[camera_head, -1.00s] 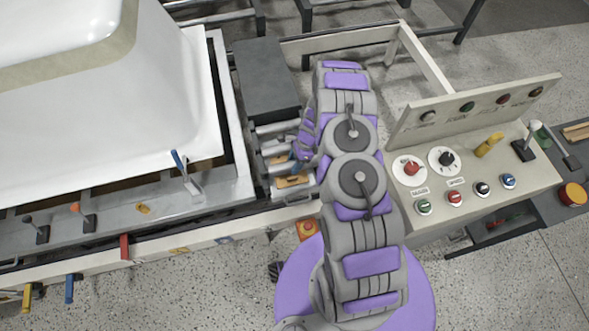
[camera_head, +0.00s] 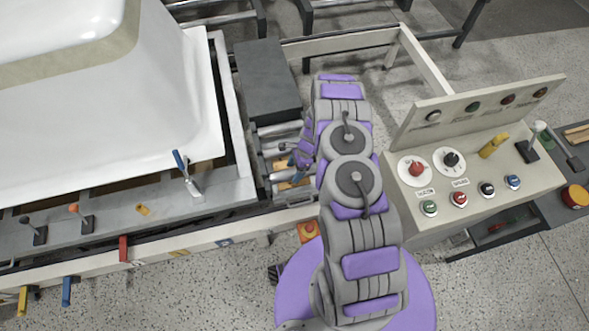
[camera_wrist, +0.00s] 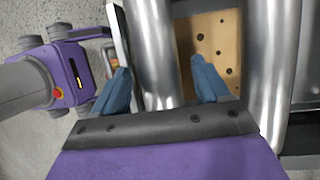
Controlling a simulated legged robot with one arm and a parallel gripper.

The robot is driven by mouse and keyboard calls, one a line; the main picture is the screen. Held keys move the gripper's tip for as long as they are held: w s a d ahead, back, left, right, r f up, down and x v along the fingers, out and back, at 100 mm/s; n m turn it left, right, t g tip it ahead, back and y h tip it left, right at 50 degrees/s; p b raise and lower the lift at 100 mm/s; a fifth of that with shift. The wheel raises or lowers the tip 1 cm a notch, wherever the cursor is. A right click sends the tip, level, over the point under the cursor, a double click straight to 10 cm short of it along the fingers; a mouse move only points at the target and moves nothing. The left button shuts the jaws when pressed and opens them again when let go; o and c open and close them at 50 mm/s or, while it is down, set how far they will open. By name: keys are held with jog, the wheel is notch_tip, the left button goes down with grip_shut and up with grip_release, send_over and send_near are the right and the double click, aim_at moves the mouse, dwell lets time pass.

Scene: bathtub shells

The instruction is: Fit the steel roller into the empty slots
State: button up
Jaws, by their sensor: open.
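In the wrist view, my gripper (camera_wrist: 160,72) is open, its two blue fingers apart. A steel roller (camera_wrist: 152,45) runs lengthwise between the fingers, nearer the left one. A second steel roller (camera_wrist: 272,70) lies to the right, outside the right finger. A tan plate with holes (camera_wrist: 215,45) shows between the two rollers. In the head view, several shiny rollers (camera_head: 277,131) lie in the short conveyor section left of my arm. My gripper there is mostly hidden by my arm. I cannot make out the empty slots or the roller ends.
A white bathtub shell (camera_head: 100,110) stands on the frame at left, with several levers (camera_head: 188,178) along its front. A dark block (camera_head: 266,78) sits behind the rollers. A control panel (camera_head: 470,170) with knobs and buttons stands close to the right of my arm.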

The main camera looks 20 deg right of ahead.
jog(key=shift+r, duration=0.1)
jog(key=p+v, duration=0.3)
jog(key=v, duration=0.9)
jog(key=s+a+r+n, duration=0.2)
jog(key=s+r+n, duration=0.1)
jog(key=r, duration=0.7)
jog(key=s+a+r+n+h, duration=0.1)
jog(key=s+a+r+n, duration=0.25)
jog(key=r, duration=0.65)
jog(key=s+a+r+n, duration=0.2)
jog(key=s+r+n, duration=0.1)
jog(key=r, duration=0.7)
jog(key=s+d+r+n+h, duration=0.1)
jog(key=s+r+n, duration=0.3)
jog(key=s, duration=0.9)
jog(key=s+d+r+n+h, duration=0.1)
jog(key=s+r+n, duration=0.3)
jog(key=s+r, duration=0.4)
jog(key=s+h, duration=0.1)
jog(key=s, duration=0.4)
jog(key=shift+s+d+r+n, duration=0.2)
jog(key=shift+d+r+n, duration=0.1)
jog(key=shift+r+n, duration=0.05)
jog(key=shift+d, duration=0.1)
